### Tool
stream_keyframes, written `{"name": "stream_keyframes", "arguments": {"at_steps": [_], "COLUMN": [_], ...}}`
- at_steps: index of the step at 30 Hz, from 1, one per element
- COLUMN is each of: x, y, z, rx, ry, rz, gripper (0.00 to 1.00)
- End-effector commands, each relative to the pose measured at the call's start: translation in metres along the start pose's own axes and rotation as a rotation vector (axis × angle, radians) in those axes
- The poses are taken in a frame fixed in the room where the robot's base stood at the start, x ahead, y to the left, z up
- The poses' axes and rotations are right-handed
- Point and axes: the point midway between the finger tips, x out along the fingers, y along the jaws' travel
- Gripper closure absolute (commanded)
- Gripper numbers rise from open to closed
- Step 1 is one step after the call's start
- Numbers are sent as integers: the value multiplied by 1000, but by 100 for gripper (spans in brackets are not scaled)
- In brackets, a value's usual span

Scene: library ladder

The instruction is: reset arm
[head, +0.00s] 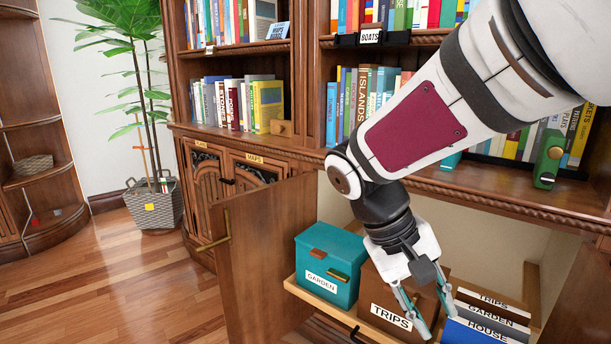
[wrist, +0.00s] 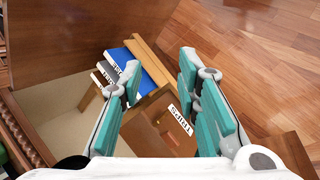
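My gripper (head: 426,312) is open, with its two teal-padded fingers apart and pointing down. In the wrist view the fingers (wrist: 160,76) have nothing between their pads. In the head view it hangs in front of the brown TRIPS box (head: 384,313) and covers that box's right part. The wrist view shows the same box (wrist: 155,137) beyond the fingers, partly hidden by them. I cannot tell the exact gap to the box. My arm reaches down from the upper right, in front of the bookcase.
A teal GARDEN box (head: 328,262) and labelled files (head: 487,322) stand beside the TRIPS box on a pulled-out wooden tray (head: 296,289). An open cabinet door (head: 262,262) stands left of them. Shelves (head: 480,181) rise behind my arm. The wooden floor at left (head: 130,290) is clear.

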Motion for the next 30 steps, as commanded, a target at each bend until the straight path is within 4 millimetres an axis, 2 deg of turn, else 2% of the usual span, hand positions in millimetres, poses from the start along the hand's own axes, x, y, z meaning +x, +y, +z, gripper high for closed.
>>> {"name": "stream_keyframes", "arguments": {"at_steps": [1,6,11,15,21,28,30], "x": [-1,-1,2,5,11,19,6], "y": [9,22,24,18,6,-10,-3], "z": [18,73,124,161,194,220,218], "rx": [16,41,65,85,107,131,128], "ry": [0,6,34,71,119,165,171], "rz": [-51,-196,-312,-391,-455,-499,-499], "gripper": [70,70,70,70,70,70,70]}}
